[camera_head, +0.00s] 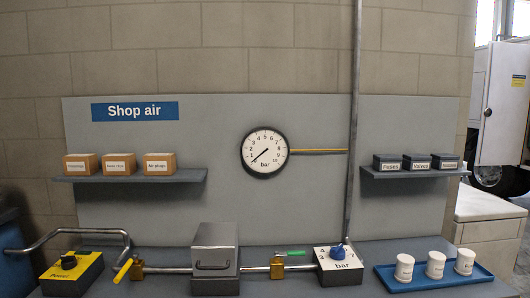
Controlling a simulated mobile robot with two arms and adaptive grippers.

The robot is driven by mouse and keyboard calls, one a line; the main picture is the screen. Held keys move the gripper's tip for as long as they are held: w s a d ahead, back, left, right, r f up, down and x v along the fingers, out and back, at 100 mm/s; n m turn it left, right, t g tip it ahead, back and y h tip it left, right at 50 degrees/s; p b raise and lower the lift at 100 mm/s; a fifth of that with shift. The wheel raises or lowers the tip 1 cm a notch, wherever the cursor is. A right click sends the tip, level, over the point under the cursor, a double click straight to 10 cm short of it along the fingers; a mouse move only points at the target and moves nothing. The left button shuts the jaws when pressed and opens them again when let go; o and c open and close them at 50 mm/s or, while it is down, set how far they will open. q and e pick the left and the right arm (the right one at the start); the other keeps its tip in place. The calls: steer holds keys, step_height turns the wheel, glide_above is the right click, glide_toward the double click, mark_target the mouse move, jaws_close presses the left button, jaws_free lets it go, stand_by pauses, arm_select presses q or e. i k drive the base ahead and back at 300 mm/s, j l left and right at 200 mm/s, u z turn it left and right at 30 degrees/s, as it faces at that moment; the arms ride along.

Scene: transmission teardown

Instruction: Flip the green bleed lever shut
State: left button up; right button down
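The green bleed lever (291,254) sits on top of a brass valve (277,268) in the pipe on the bench, between the grey metal box and the white regulator. Its handle lies about level and points right, roughly along the pipe. Neither of my grippers is in view, and nothing touches the lever.
A yellow lever (123,270) stands tilted at another brass valve (137,270) left of the grey box (214,258). A yellow power box (72,273), a blue-knobbed regulator (338,265) and a blue tray (440,280) with white cups share the bench. The gauge (265,152) needle points lower left.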

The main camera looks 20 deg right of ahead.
mark_target(295, 253)
steer(key=l+z, duration=0.2)
steer(key=l, duration=0.45)
steer(key=l+z, duration=0.25)
steer(key=l, duration=0.35)
steer(key=i+l+z, duration=0.2)
steer(key=l, duration=0.4)
